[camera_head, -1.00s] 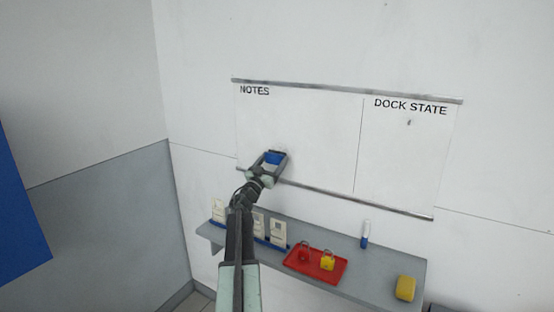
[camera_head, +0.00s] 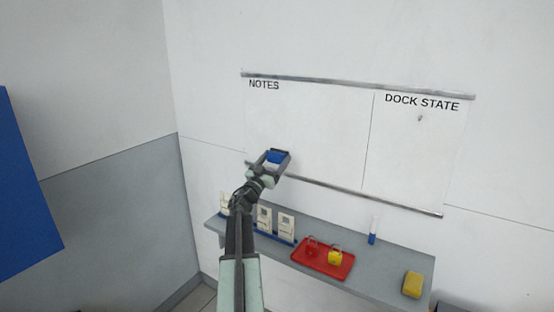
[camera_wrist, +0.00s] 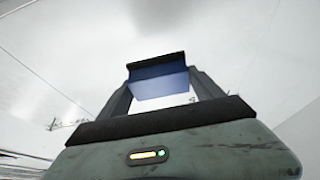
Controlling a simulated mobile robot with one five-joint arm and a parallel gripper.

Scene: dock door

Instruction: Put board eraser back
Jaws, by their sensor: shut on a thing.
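The board eraser (camera_head: 276,157) is blue with a dark edge, and my gripper (camera_head: 272,160) is shut on it. They are in front of the lower left part of the whiteboard (camera_head: 320,130), under the word NOTES. In the wrist view the blue eraser (camera_wrist: 158,82) sits between the two dark fingers of my gripper (camera_wrist: 160,92). I cannot tell whether the eraser touches the board. The board has a metal rail along its top and its bottom (camera_head: 370,194).
A blue panel (camera_head: 25,190) stands at the left.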

